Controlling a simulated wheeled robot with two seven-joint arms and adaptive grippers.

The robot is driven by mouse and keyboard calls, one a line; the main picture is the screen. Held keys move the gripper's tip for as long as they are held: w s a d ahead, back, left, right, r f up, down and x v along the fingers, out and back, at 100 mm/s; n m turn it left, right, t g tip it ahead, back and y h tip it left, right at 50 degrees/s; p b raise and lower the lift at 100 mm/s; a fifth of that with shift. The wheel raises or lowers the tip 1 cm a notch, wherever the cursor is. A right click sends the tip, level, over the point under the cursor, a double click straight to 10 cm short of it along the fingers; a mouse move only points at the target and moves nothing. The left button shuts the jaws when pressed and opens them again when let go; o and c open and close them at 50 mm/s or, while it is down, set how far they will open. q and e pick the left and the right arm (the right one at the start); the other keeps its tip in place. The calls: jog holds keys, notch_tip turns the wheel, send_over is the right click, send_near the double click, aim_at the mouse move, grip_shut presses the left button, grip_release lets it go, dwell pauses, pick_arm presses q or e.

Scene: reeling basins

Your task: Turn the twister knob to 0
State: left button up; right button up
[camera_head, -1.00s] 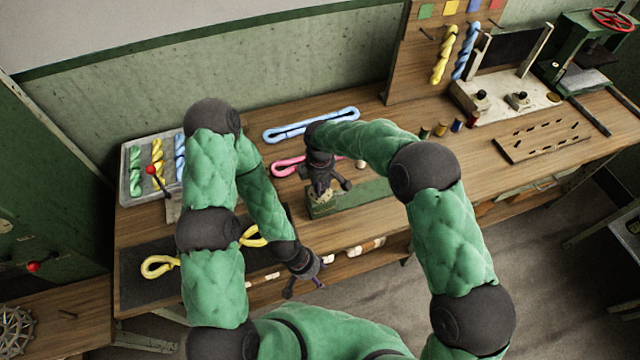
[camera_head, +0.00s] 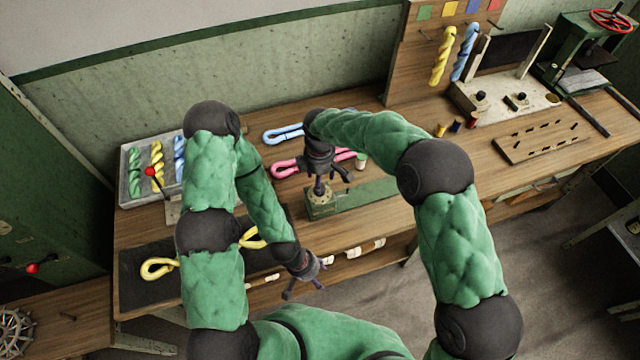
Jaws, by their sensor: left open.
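The twister is a green base (camera_head: 372,193) on the bench, with a round pale dial and a small dark upright knob (camera_head: 319,188) at its left end. My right gripper (camera_head: 328,176) is just above the knob, its fingers spread and apart. I cannot make out the dial's marks or the knob's setting at this size. My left gripper (camera_head: 303,290) is open and empty, low in front of the bench's front edge.
Pink (camera_head: 286,169) and blue (camera_head: 283,133) skeins lie behind the twister. A tray (camera_head: 126,190) of twisted skeins and a red-tipped lever (camera_head: 150,172) are at the left.

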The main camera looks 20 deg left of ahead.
notch_tip(320, 180, up, 7)
jog(key=shift+r, duration=0.15)
jog(key=shift+s, duration=0.15)
dwell(0.5)
